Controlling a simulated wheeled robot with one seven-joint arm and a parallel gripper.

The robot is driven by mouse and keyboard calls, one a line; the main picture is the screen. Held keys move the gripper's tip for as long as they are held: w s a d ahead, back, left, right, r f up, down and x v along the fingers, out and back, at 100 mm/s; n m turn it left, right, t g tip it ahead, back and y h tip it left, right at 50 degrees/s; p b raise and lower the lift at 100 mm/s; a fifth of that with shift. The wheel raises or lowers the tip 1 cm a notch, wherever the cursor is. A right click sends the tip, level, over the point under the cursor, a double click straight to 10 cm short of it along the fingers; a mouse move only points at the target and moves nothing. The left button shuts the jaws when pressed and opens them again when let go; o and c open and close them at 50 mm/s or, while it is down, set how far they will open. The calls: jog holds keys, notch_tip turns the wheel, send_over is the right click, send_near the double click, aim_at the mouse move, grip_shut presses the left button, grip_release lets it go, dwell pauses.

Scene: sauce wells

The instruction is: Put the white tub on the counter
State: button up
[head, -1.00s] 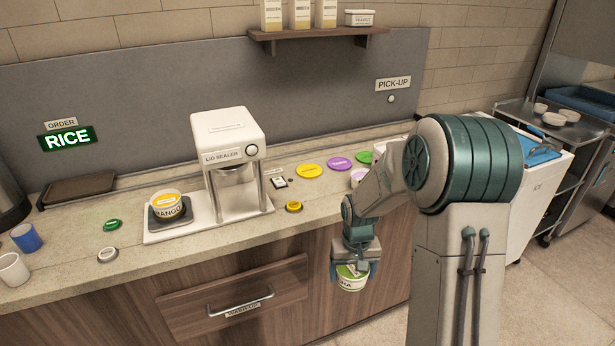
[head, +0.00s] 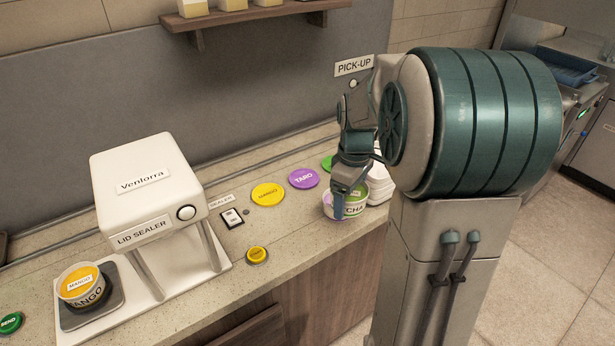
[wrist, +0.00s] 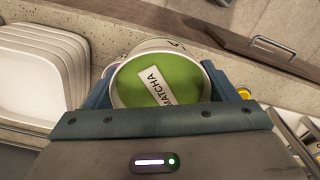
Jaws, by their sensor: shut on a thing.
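The white tub (head: 355,208) has a green top and a label ending in "CHA". In the wrist view its green face (wrist: 160,82) reads "MATCHA". My gripper (head: 350,190) is shut on this tub, with one blue finger on either side of it. In the head view the tub is at the right part of the counter (head: 300,232), near its front edge. I cannot tell whether its base touches the counter. A purple-edged thing shows partly behind the tub, mostly hidden.
White stacked trays (wrist: 40,70) stand close beside the tub. Yellow mango (head: 268,194) and purple taro (head: 303,178) discs lie on the counter. A lid sealer (head: 150,190) stands left, with a mango tub (head: 82,286) on its dark pad.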

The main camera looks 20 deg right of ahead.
jog(key=shift+w+r, duration=0.15)
jog(key=shift+w, duration=0.1)
jog(key=p, duration=0.1)
send_over(300, 232)
notch_tip(300, 232, down, 7)
jog(key=shift+r, duration=0.15)
jog(key=shift+f, duration=2.05)
jog(key=shift+f, duration=0.1)
jog(key=o, duration=1.1)
